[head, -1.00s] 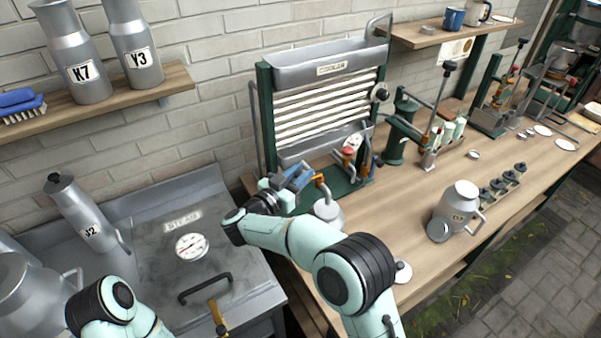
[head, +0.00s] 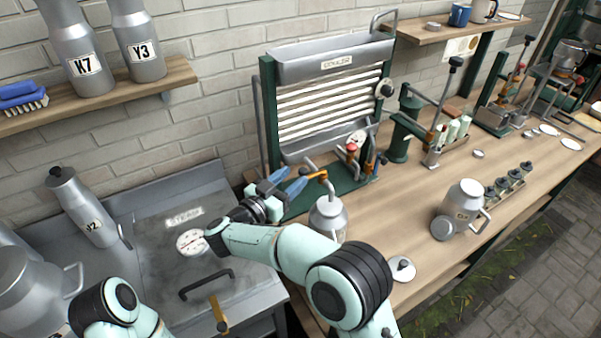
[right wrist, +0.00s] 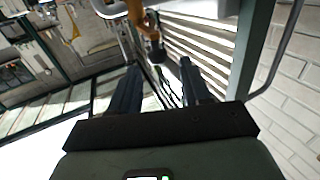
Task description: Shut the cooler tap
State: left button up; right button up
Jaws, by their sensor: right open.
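The cooler (head: 365,68) stands against the brick wall, with a green frame and pale slats. Its orange cooler tap (head: 317,176) is low at the front, above a metal can (head: 328,217) with an open neck. My right gripper (head: 288,180) is open and empty, its blue fingers just left of the tap and pointing toward it; I cannot tell whether they touch. In the right wrist view, the orange tap (right wrist: 138,14) with a dark end shows beyond the two fingers, at upper middle. My left arm shows at bottom left; its gripper is out of view.
A red-knobbed fitting (head: 352,149) stands close right of the tap. A steamer lid (head: 165,240) lies left of my right arm. The bench's middle is mostly clear.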

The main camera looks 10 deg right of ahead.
pick_arm(q)
jog(key=shift+s+f+b, duration=0.55)
jog(key=shift+s+f, duration=0.3)
jog(key=shift+f, duration=0.15)
pick_arm(e)
jog(key=v, duration=0.8)
jog(key=shift+s, duration=0.15)
jog(key=shift+a, duration=0.15)
